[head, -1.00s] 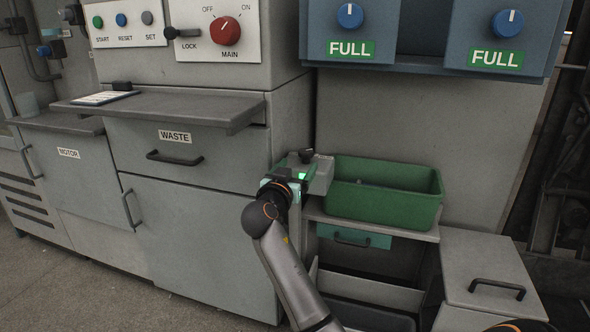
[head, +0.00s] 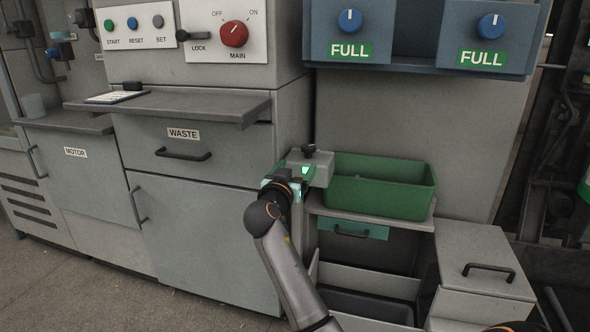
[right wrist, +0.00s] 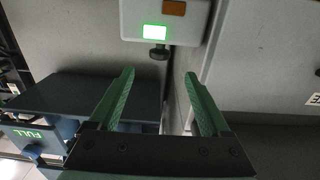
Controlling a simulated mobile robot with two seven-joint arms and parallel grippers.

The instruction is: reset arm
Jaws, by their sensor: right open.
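A small grey box (head: 318,166) with a lit green window and a black knob (head: 308,149) on top stands against the left end of the green bin in the head view. In the right wrist view the box (right wrist: 188,22) is at the top, with its bright green light and the black knob (right wrist: 158,53) just beyond the fingertips. My right gripper (head: 291,172) is just left of the box. Its green fingers are spread and empty in the wrist view (right wrist: 160,78). I cannot tell whether a finger touches the box. My left gripper is not in view.
The green bin (head: 380,205) sits on a shelf right of the box. A grey cabinet with the WASTE drawer (head: 230,155) and an overhanging ledge (head: 190,106) stands left. Above hangs a blue panel (head: 420,62) with FULL signs. A grey lidded box (head: 480,250) stands lower right.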

